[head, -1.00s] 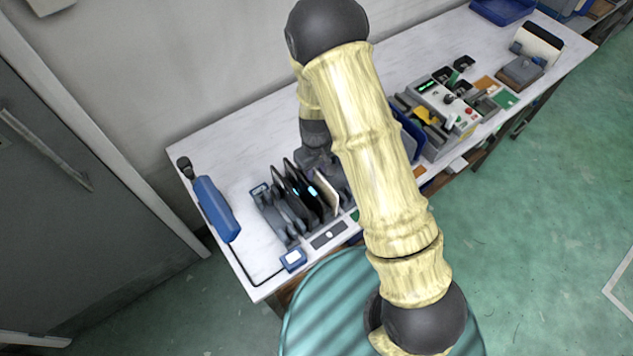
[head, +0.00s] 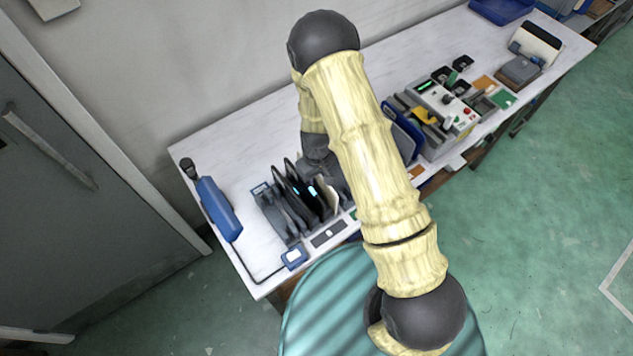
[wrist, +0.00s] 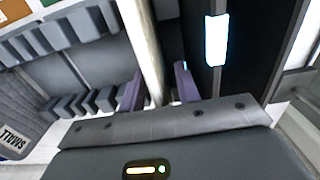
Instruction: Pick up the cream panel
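The cream panel (head: 333,201) stands upright at the right end of the dark slotted rack (head: 276,221), partly hidden by my arm in the head view. In the wrist view the cream panel (wrist: 143,40) runs down between the two purplish fingers of my gripper (wrist: 160,90). The left finger is close to the panel, and a gap shows between the panel and the right finger. My gripper is open around the panel's edge. Its fingertips are mostly hidden in the head view.
Black panels with lit blue-white marks (head: 297,189) stand just left of the cream panel; one (wrist: 232,50) is close to the right finger. A blue handheld tool (head: 217,207) lies at the table's left. A control box (head: 440,102) and bins stand farther right.

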